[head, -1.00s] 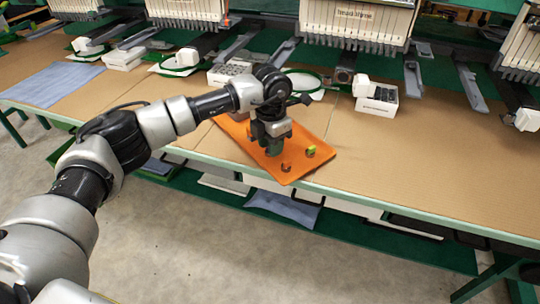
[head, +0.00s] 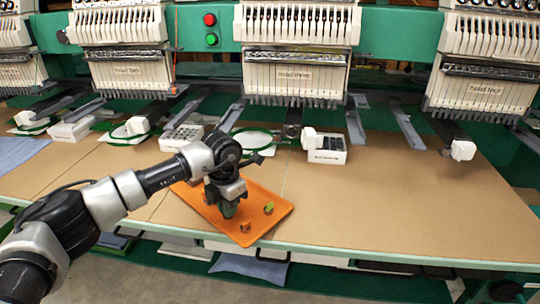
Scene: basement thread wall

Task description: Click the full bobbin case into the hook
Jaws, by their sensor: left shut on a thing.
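My left gripper (head: 229,207) points down over the orange tray (head: 265,196) on the table. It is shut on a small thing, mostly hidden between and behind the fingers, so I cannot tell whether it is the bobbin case. On the tray a small green-yellow piece (head: 268,208) lies to the right of the gripper. A small brown-copper piece (head: 246,227) lies nearer the tray's front corner. I cannot make out the hook. My right gripper is not in view.
The embroidery machine's white heads, one labelled "head three" (head: 293,77), hang behind the table. A white box with dark compartments (head: 326,150), green hoops (head: 253,139) and grey arms (head: 407,128) line the table's back. The brown tabletop (head: 410,200) is clear at right.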

